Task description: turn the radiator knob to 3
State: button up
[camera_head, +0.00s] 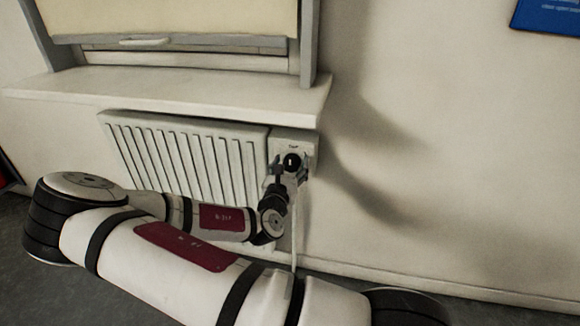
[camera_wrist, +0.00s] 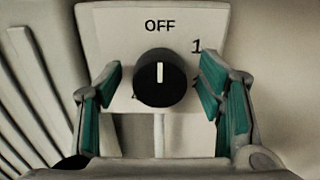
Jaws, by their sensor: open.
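The radiator knob (camera_wrist: 160,78) is a black round dial with a white line, on a pale plate (camera_wrist: 120,22). The white line stands upright, toward the OFF mark above it. A 1 shows at upper right; a mark below it is partly hidden by my right finger, and I cannot see a 3. My gripper (camera_wrist: 160,95) is open, with one green-padded finger on each side of the knob and gaps between. In the head view, my gripper (camera_head: 289,168) is at the plate (camera_head: 306,147), right of the radiator (camera_head: 185,160).
A window sill (camera_head: 170,97) juts out above the radiator and plate. A pale pipe (camera_head: 294,240) runs down below the plate. The wall to the right is bare apart from a blue sign (camera_head: 548,16) high up.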

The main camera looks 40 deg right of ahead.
jog(key=c, duration=1.1)
